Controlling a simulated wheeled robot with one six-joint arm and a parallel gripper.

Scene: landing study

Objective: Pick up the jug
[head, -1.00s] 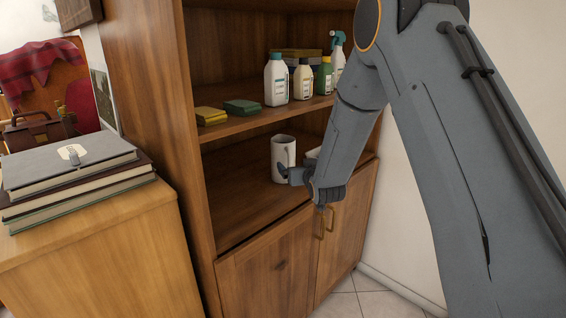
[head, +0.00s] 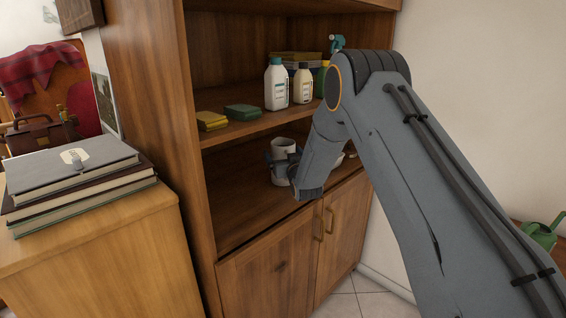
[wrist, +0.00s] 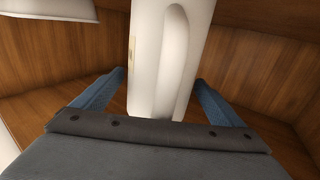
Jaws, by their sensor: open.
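The white jug (head: 283,145) stands upright on the lower shelf of the wooden cabinet, partly hidden by my gripper in the head view. In the wrist view the jug (wrist: 150,60) rises straight ahead, with its handle facing the camera. My gripper (head: 282,160) is at the jug in the head view. In the wrist view my open gripper (wrist: 160,88) has one blue finger on each side of the jug, with a gap showing at both sides.
Another white object (wrist: 50,8) shows at the wrist view's upper left. Bottles (head: 277,84) and sponges (head: 241,111) sit on the shelf (head: 235,128) above. The cabinet's side panel (head: 150,110) stands at left. Books (head: 75,175) lie on the left cabinet.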

